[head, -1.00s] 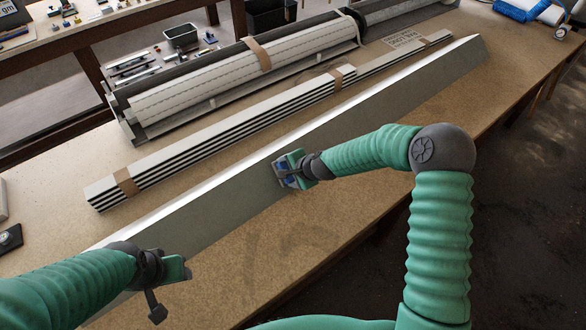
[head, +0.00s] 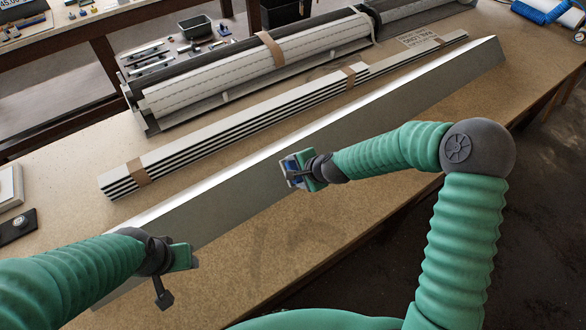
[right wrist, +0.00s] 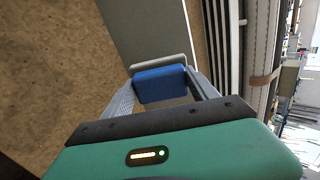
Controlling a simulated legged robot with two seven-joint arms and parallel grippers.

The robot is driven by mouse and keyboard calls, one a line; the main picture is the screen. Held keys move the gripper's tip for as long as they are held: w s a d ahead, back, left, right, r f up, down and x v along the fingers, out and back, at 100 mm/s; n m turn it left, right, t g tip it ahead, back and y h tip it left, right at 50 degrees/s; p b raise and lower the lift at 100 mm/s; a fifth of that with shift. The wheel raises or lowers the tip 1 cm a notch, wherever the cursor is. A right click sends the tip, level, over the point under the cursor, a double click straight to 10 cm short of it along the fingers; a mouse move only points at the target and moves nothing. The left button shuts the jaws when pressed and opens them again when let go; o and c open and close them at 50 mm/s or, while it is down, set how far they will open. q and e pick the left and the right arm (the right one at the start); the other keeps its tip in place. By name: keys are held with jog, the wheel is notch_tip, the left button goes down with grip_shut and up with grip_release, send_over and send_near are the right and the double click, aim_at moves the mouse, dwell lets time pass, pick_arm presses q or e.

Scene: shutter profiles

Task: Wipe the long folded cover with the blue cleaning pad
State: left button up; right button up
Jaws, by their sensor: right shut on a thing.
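The long folded cover (head: 222,205) is a grey metal profile with a bright upper edge, lying diagonally along the table. My right gripper (head: 298,171) is shut on the blue cleaning pad (head: 290,167), at the cover's broad grey face around mid-length. The right wrist view shows the blue pad (right wrist: 162,84) with a pale layer on its far side, between the fingers, and part of the cover (right wrist: 150,35) beyond. I cannot tell whether the pad touches it. My left gripper (head: 182,258) is by the cover's near left part; its fingertips' grip is unclear.
A stack of strapped slats (head: 225,133) lies parallel behind the cover, with a roller shutter assembly (head: 215,80) behind that. A small grey bin (head: 195,27) stands farther back. The brown table (head: 335,215) is bare in front of the cover.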

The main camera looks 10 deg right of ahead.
jog(key=shift+s+d+r, duration=0.1)
jog(key=shift+s+r, duration=0.2)
jog(key=shift+r, duration=0.05)
jog(key=p+v, duration=0.1)
jog(key=v, duration=0.1)
jog(key=shift+r, duration=0.25)
jog(key=shift+s+d+r, duration=0.1)
jog(key=shift+s+r, duration=0.05)
jog(key=shift+s, duration=0.2)
jog(key=shift+w, duration=0.15)
jog(key=shift+w+f, duration=0.35)
jog(key=shift+f, duration=0.1)
jog(key=shift+w+a+f+b, duration=0.2)
jog(key=shift+w+a+f, duration=0.2)
jog(key=shift+w+f, duration=0.3)
jog(key=shift+w+a+f+b, duration=0.2)
jog(key=shift+w+a+f, duration=0.25)
jog(key=shift+w, duration=0.4)
jog(key=shift+w+a+f+b, duration=0.2)
jog(key=shift+w+a+f, duration=0.15)
jog(key=shift+w+f, duration=0.4)
